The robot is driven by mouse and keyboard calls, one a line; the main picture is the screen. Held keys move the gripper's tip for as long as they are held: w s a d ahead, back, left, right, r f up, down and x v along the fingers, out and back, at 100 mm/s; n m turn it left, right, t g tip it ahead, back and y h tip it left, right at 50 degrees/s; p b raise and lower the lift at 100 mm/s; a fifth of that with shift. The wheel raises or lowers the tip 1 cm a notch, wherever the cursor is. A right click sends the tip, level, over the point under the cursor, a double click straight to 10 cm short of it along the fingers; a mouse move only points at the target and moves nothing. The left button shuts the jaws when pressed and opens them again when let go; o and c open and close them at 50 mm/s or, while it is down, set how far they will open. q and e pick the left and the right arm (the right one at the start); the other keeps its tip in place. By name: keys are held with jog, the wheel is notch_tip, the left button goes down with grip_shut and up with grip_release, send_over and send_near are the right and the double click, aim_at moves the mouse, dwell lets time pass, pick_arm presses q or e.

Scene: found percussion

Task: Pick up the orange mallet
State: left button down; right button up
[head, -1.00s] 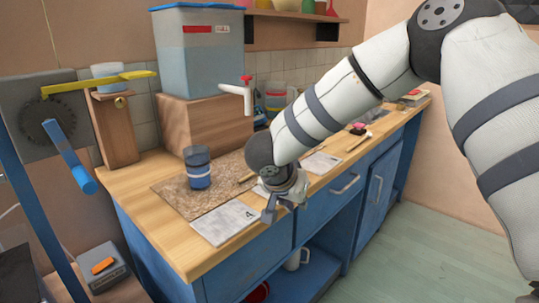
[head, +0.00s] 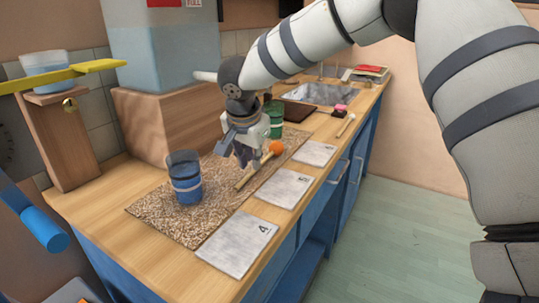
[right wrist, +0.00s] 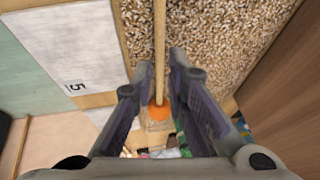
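The orange mallet (head: 276,147) lies on the speckled brown mat, with a round orange head and a thin pale wooden handle. It also shows in the right wrist view, its handle running down the middle to the orange head (right wrist: 158,112). My right gripper (head: 243,163) is above the mallet in the head view and hides part of it. In the right wrist view my right gripper (right wrist: 161,62) is open, its fingers on either side of the handle in the picture, with gaps. I cannot tell its exact height over the handle. My left gripper is not in view.
A cup with a blue band (head: 186,178) stands on the mat (head: 172,217), left of the gripper. A green cup (head: 274,118) stands behind it. Grey numbered tiles (head: 238,243) line the front edge. A wooden block (head: 165,122) bears a tank. A sink (head: 325,93) is farther back.

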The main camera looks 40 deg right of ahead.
aim_at(253, 173)
jog(key=x, duration=0.3)
jog(key=shift+d+f, duration=0.2)
jog(key=shift+f, duration=0.15)
jog(key=shift+r, duration=0.1)
grip_shut()
